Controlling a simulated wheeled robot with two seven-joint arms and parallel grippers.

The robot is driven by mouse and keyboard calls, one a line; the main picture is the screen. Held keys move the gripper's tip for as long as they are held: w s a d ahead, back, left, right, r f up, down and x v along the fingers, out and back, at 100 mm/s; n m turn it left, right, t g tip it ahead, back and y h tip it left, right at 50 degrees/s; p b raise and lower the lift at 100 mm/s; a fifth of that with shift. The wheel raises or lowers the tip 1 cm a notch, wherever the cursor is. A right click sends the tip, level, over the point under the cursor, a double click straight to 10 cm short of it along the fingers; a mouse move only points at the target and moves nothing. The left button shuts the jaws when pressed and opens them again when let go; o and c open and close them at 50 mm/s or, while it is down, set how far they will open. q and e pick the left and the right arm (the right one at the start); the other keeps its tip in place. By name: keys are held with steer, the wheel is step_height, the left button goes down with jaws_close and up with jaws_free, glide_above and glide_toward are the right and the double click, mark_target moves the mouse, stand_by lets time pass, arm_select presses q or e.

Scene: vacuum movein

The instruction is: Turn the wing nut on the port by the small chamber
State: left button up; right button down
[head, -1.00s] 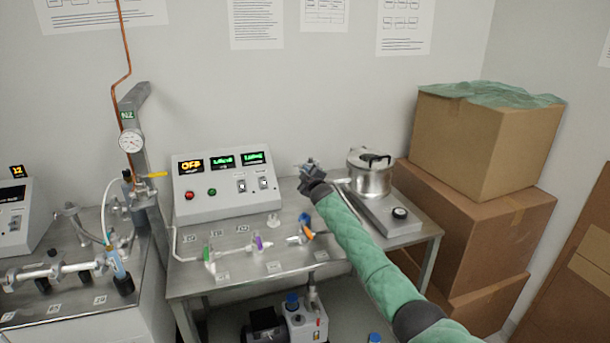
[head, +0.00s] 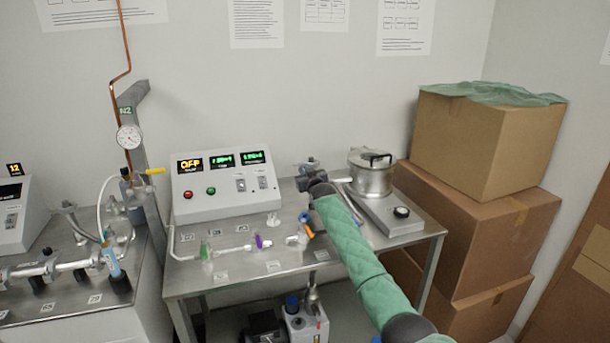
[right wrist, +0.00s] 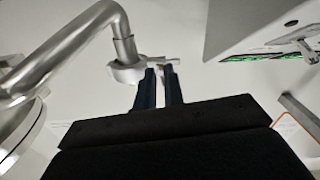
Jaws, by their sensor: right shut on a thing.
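The small chamber (head: 371,177) is a shiny metal pot with a lid and dark handle on the right of the bench. A bent metal pipe (right wrist: 75,45) with a pale clamp collar (right wrist: 126,73) at its end fills the upper left of the right wrist view. My right gripper (right wrist: 160,73) has two dark fingers close together at the collar, shut on a small part there, which I take for the wing nut (right wrist: 163,62); the fingers mostly hide it. In the head view my right gripper (head: 310,170) is left of the chamber. My left gripper is not in view.
A control box (head: 222,183) with lit displays stands left of my right gripper. Glass tubing with coloured valves (head: 258,241) lies in front. Cardboard boxes (head: 480,150) are stacked at the right. A steel hotplate-like base (head: 388,212) sits beside the chamber.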

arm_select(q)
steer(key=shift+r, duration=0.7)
arm_select(e)
steer(key=shift+f+m, duration=0.15)
steer(key=shift+m, duration=0.25)
steer(key=c, duration=1.8)
jaws_free()
